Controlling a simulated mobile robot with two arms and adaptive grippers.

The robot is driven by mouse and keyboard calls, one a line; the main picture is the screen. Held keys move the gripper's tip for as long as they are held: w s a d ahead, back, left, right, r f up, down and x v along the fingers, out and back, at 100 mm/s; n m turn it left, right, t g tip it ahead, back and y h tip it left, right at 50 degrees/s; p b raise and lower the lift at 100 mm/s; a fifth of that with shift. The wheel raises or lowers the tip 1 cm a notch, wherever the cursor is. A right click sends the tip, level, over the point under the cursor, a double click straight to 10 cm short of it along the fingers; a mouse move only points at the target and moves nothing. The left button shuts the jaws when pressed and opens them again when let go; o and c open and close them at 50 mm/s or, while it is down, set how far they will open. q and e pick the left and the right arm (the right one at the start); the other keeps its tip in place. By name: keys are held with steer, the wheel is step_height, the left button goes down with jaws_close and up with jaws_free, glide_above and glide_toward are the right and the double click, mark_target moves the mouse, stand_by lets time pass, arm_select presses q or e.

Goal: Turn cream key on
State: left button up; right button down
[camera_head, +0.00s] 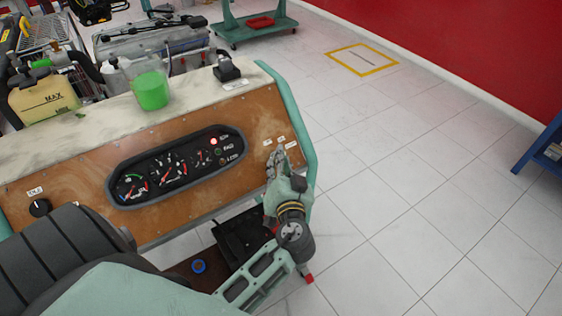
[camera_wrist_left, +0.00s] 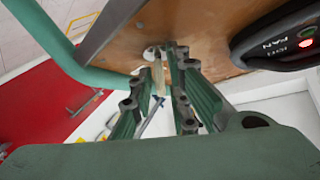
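My left gripper (camera_head: 274,167) is at the right end of the brown instrument panel (camera_head: 80,180), just below small white labels (camera_head: 280,145). Its fingers point at the panel face. In the left wrist view the green fingers (camera_wrist_left: 165,68) come close together near the panel. A narrow cream piece (camera_wrist_left: 158,80), which looks like the cream key, shows in the small gap between them. I cannot tell whether both fingers press on it. In the head view the gripper hides the key. My right gripper is not in view.
A gauge cluster (camera_head: 175,166) with a lit red lamp (camera_head: 213,141) is left of the gripper. A black knob (camera_head: 40,207) is at the panel's far left. A cup of green liquid (camera_head: 151,88) stands on top. The teal frame (camera_head: 303,125) edges the panel's right side. Open floor lies right.

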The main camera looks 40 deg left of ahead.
arm_select(q)
steer(key=v, duration=1.2)
steer(key=shift+a, duration=0.1)
steer(key=s+d+f+m+g+h, duration=0.2)
steer(key=f+h, duration=0.1)
steer(key=f, duration=0.8)
steer(key=s+d+f+m+g+h, duration=0.1)
steer(key=s+d+f+m+h, duration=0.15)
steer(key=f, duration=0.95)
steer(key=s+d+f+m+g+h, duration=0.2)
steer(key=f+m, duration=0.1)
steer(key=f, duration=0.8)
steer(key=s+a+f+n+g+h, duration=0.1)
steer(key=s+a+f+g+h, duration=0.1)
steer(key=s+f, duration=0.8)
steer(key=s+a+f+n+g+h, duration=0.1)
steer(key=s+a+f+g, duration=0.2)
steer(key=s+f, duration=0.7)
steer(key=s+g, duration=0.1)
steer(key=s, duration=0.6)
steer(key=shift+s+a+f+h, duration=0.2)
steer(key=shift+a+h, duration=0.1)
steer(key=shift+h, duration=0.05)
steer(key=shift+n, duration=0.25)
